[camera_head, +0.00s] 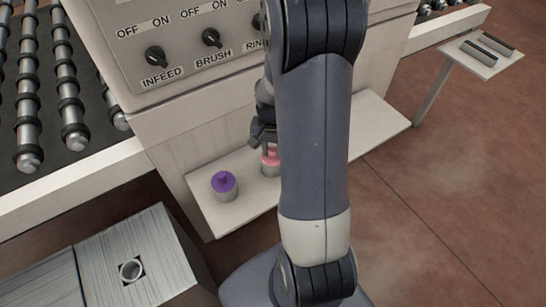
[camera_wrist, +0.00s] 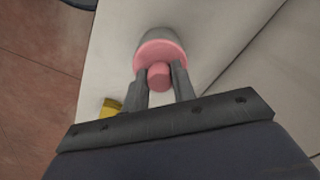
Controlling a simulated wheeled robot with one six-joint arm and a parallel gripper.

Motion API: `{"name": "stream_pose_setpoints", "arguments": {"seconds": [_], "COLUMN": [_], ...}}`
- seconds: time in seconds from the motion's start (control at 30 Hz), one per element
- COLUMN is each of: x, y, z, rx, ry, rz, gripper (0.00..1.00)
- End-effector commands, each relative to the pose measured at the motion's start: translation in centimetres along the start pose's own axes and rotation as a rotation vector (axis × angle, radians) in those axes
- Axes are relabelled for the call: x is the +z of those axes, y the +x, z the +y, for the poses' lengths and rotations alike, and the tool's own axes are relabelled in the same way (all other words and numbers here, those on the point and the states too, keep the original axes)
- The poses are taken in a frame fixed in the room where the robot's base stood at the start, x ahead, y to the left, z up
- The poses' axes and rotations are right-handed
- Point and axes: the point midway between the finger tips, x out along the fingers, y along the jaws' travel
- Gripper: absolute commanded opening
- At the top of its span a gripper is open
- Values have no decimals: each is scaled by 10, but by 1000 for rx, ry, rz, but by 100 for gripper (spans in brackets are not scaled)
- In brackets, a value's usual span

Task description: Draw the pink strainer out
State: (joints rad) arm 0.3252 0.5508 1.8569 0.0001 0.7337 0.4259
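The pink strainer (camera_head: 270,158) has a pink round top with a knob and sits in a grey cylindrical cup on the pale ledge, partly hidden by my arm. In the wrist view the pink strainer (camera_wrist: 158,50) stands just ahead of my gripper (camera_wrist: 160,80). One finger is on each side of its knob, and the knob fills most of the gap. I cannot tell whether the fingers press on it. In the head view my gripper (camera_head: 264,138) comes down at the pink top.
A purple-topped strainer (camera_head: 224,182) stands left on the same ledge (camera_head: 205,217). A yellow thing (camera_wrist: 110,107) shows partly beside my gripper. The machine's knob panel (camera_head: 190,50) rises behind.

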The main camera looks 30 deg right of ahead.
Motion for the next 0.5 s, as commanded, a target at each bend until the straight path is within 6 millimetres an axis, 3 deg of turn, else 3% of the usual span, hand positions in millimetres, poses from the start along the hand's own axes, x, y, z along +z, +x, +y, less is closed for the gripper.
{"name": "stream_pose_setpoints", "arguments": {"seconds": [0.27, 0.5], "x": [0, 0], "y": [0, -2], "z": [0, 0], "rx": [0, 0], "ry": [0, 0], "rz": [0, 0], "gripper": [1, 0]}}
